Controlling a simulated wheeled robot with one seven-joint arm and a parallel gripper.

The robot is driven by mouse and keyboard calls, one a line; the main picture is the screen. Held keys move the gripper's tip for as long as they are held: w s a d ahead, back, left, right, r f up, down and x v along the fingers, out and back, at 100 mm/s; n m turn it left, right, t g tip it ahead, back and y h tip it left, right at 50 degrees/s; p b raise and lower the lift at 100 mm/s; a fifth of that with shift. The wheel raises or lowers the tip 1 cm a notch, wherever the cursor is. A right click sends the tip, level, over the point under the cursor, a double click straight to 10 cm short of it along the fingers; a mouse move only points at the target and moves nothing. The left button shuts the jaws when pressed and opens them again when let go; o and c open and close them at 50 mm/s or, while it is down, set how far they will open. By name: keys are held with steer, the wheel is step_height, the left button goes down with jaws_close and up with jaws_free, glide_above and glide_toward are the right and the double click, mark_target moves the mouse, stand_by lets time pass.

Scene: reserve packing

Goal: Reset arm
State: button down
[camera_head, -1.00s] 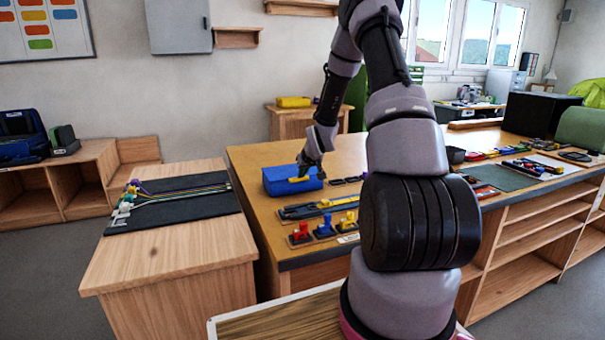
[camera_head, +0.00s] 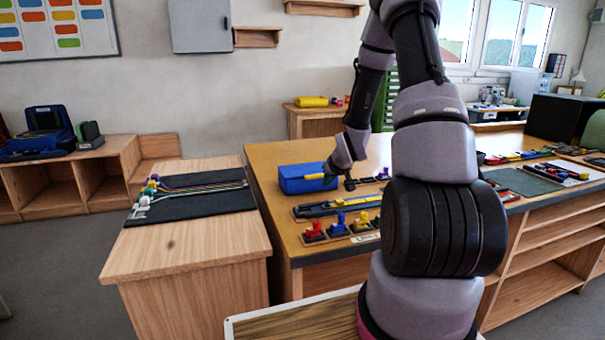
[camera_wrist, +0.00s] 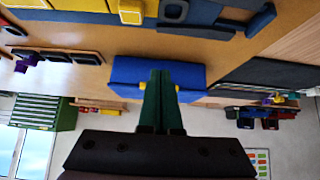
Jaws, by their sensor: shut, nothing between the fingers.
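My gripper (camera_head: 329,172) hangs at the right end of a blue box (camera_head: 300,180) on the yellow-brown table. In the wrist view my gripper (camera_wrist: 161,78) has its green fingers together with nothing held, in front of the blue box (camera_wrist: 195,76). I cannot tell how large the gap to the box is. The box has a yellow handle, partly hidden by the gripper in the head view. My arm rises at the right and bends over the table.
A dark tray with yellow and blue parts (camera_head: 335,208) and several coloured clamps (camera_head: 338,226) lie in front of the box. A wooden bench with a dark mat (camera_head: 190,207) stands left. A black box (camera_head: 568,119) stands far right. Floor left is clear.

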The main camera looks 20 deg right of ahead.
steer(key=shift+r, duration=0.45)
steer(key=s+a+r+m, duration=0.1)
steer(key=s+a+r, duration=0.1)
steer(key=s+r, duration=0.35)
steer(key=s+a+r, duration=0.1)
steer(key=s+r, duration=0.1)
steer(key=r, duration=0.7)
steer(key=s+a+r+m, duration=0.1)
steer(key=s+a+r, duration=0.1)
steer(key=s+r, duration=0.35)
steer(key=s+a+r+m+y, duration=0.1)
steer(key=s+a+r, duration=0.2)
steer(key=s, duration=0.6)
steer(key=s+a+r+m+g+y, duration=0.1)
steer(key=s+a+r, duration=0.3)
steer(key=s+r, duration=0.4)
steer(key=shift+s+a+r, duration=0.15)
steer(key=shift+s+r, duration=0.1)
steer(key=shift+s, duration=0.25)
